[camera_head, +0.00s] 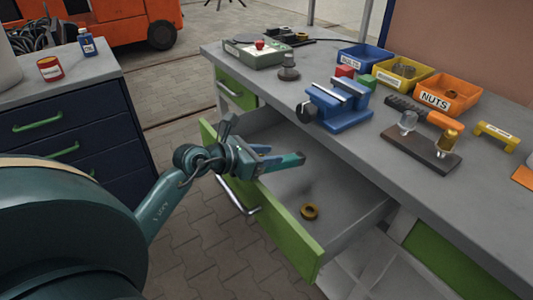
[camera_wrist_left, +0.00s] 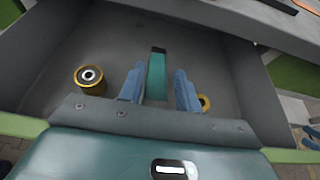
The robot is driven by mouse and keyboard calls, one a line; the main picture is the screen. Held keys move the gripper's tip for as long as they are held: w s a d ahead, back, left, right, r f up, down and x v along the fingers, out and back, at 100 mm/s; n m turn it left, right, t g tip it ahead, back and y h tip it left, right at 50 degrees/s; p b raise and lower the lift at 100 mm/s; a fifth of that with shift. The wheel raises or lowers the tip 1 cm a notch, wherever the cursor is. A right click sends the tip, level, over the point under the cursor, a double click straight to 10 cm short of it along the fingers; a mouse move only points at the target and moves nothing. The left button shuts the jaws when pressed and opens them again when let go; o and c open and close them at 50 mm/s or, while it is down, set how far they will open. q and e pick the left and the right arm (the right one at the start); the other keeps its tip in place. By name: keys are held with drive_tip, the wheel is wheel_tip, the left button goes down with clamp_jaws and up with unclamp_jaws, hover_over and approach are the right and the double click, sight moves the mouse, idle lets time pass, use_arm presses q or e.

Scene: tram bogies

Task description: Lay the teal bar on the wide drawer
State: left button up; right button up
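In the left wrist view the bar (camera_wrist_left: 156,78) is straight with a dark far end. It lies between the two blue fingers of my left gripper (camera_wrist_left: 159,88), with narrow gaps beside it, so the fingers look open around it. I cannot tell whether the bar touches the drawer floor. Small blue shapes at the right edge of the wrist view may be my right gripper (camera_wrist_left: 312,137); their state is unclear.
A brass ring (camera_head: 310,211) lies on the drawer floor. A brass cylinder (camera_wrist_left: 90,79) stands left of the bar in the wrist view. The drawer's right part is mostly free.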

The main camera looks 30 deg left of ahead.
use_arm(q)
drive_tip(key=o, duration=0.3)
drive_tip(key=shift+r, duration=0.1)
drive_tip(key=shift+r, duration=0.35)
drive_tip(key=v, duration=1.2)
drive_tip(key=shift+r, duration=0.2)
